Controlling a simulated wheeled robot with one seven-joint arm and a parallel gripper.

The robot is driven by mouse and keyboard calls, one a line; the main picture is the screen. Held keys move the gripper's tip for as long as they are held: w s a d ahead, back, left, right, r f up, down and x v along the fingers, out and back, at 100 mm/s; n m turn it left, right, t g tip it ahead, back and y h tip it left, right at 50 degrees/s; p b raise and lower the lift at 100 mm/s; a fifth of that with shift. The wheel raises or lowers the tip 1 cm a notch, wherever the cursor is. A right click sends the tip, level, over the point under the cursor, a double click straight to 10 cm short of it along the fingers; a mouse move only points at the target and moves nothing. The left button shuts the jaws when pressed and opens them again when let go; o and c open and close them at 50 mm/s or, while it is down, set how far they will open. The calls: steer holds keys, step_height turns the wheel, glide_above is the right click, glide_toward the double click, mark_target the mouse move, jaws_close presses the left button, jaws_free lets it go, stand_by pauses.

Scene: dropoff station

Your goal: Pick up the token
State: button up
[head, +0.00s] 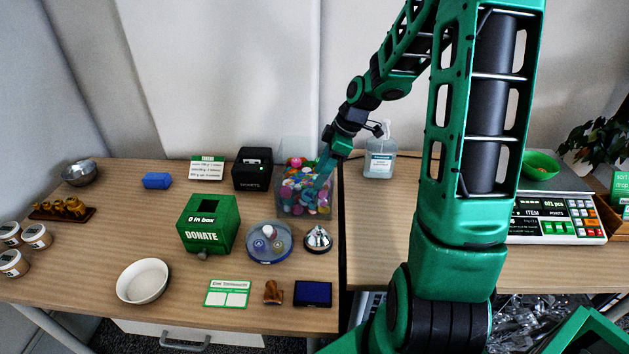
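I cannot single out one token for certain. A clear bin (281,203) holds many small coloured pieces (298,183), which look like caps or tokens. A round blue-grey dish (268,258) in front of it holds a few small round pieces (268,231). My gripper (316,186) points down into the right side of the clear bin, at the coloured pieces. Its fingertips are small and partly lost among the pieces, so I cannot tell whether it is open or holds anything.
A green DONATE box (209,222), a black tickets box (252,169) and a silver bell (317,238) stand close around the bin. A sanitizer bottle (380,158) is to its right. A white bowl (142,281) stands front left. Clear wood lies at left centre.

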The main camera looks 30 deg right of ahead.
steer(key=c, duration=1.1)
steer(key=shift+r, duration=0.1)
step_height(320, 180, up, 10)
steer(key=shift+f, duration=0.1)
